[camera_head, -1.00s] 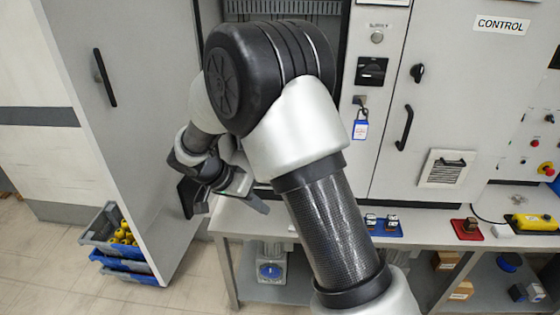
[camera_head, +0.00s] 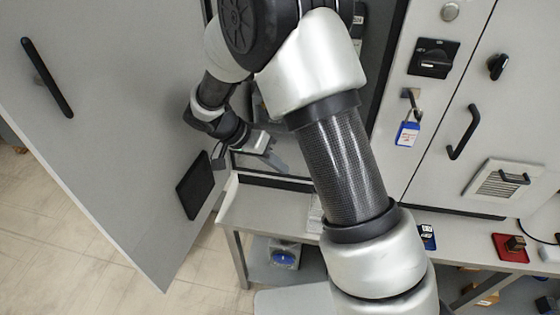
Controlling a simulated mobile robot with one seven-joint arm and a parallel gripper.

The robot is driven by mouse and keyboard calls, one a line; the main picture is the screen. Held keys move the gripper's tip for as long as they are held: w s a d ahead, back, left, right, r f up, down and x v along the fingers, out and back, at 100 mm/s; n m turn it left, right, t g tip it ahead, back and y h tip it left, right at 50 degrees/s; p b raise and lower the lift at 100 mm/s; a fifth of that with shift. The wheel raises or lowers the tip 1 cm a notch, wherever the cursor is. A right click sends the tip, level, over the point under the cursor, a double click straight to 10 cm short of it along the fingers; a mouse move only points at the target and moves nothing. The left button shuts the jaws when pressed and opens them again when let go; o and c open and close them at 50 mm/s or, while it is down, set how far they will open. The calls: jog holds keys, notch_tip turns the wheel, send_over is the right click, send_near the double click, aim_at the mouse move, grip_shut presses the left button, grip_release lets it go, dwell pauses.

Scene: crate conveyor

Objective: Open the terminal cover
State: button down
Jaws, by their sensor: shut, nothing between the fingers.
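My gripper (camera_head: 268,157) is in front of the lower part of the open cabinet, to the right of the open door. Its fingers are together, with nothing seen between them. The grey cabinet door (camera_head: 110,130) is swung wide open to the left. It has a black handle (camera_head: 47,78) and a black rectangular panel (camera_head: 196,186) low near the cabinet. I cannot make out the terminal cover. My arm hides most of the cabinet's inside, so I cannot tell whether the gripper touches anything there.
A closed cabinet door with a black handle (camera_head: 464,132) is on the right. A grey bench (camera_head: 262,209) stands below, with a red tray (camera_head: 510,247) at right. Tiled floor shows at lower left.

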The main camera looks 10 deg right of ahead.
jog(key=s+d+f+p, duration=0.1)
jog(key=d+f, duration=0.4)
jog(key=d, duration=0.2)
jog(key=shift+s+d+f+p, duration=0.2)
jog(key=shift+s+p, duration=0.1)
